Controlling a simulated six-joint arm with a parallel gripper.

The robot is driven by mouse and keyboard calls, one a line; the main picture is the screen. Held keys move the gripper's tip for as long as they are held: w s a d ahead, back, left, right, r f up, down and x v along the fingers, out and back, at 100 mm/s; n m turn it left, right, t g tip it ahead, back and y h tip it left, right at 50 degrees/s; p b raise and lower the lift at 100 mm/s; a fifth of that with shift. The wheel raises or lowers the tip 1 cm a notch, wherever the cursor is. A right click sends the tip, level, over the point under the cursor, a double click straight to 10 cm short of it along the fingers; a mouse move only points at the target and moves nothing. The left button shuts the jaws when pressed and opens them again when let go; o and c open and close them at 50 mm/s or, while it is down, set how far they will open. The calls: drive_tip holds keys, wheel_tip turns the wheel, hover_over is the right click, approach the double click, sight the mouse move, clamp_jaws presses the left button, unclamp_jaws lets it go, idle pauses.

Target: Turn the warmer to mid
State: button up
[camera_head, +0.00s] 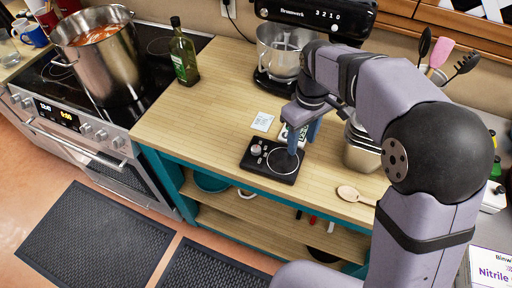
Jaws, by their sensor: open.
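The warmer (271,161) is a small black unit on the wooden counter, with a round plate ringed in white on its right side. A light-coloured knob (256,150) sits on its left part; its setting is too small to read. My gripper (302,135) points down just behind and above the right part of the warmer, right of the knob. Its blue fingers are open, and nothing shows held between them. My gripper partly covers a small white labelled item behind the warmer.
A white card (262,121) lies behind the warmer. A green bottle (184,52) stands at the back left, and a stand mixer with a steel bowl (284,50) at the back. A wooden spoon (354,194) lies to the right. The counter left of the warmer is clear.

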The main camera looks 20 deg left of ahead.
sight(256, 148)
drive_tip(key=a+n, duration=0.1)
drive_tip(key=a, duration=0.3)
drive_tip(key=a+n, duration=0.2)
drive_tip(key=a, duration=0.2)
drive_tip(key=s+a+n+b, duration=0.1)
drive_tip(key=a+n, duration=0.1)
drive_tip(key=a, duration=0.2)
drive_tip(key=shift+a+f, duration=0.3)
drive_tip(key=shift+a, duration=0.05)
drive_tip(key=shift+f+p, duration=0.95)
drive_tip(key=shift+f, duration=2.75)
drive_tip(key=c, duration=1.1)
